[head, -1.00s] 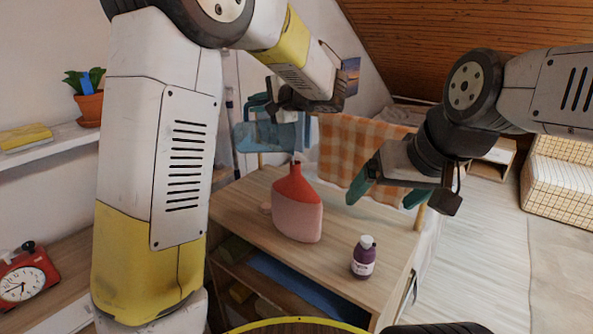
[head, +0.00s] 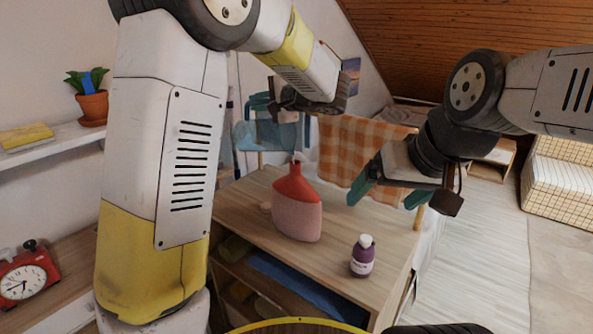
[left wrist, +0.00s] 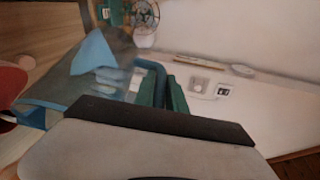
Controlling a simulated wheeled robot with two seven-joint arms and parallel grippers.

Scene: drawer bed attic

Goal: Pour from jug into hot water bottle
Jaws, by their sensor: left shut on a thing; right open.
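A red and pink hot water bottle (head: 297,205) stands upright on the wooden table, its neck at the top. A see-through blue jug (head: 268,136) is held in the air just behind and left of the bottle's neck. My left gripper (head: 275,104) is shut on the jug's handle; the fingers also show in the left wrist view (left wrist: 162,88). The jug (left wrist: 90,75) fills the left of that view, with part of the red bottle (left wrist: 10,85) at its edge. I cannot tell whether liquid is leaving the jug. My right gripper (head: 388,190) is open and empty, right of the bottle.
A purple bottle with a white cap (head: 363,256) stands near the front of the table (head: 340,222). A checked orange cloth (head: 350,150) hangs behind it. A red alarm clock (head: 27,277) and a potted plant (head: 92,102) are at the left. The floor at right is clear.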

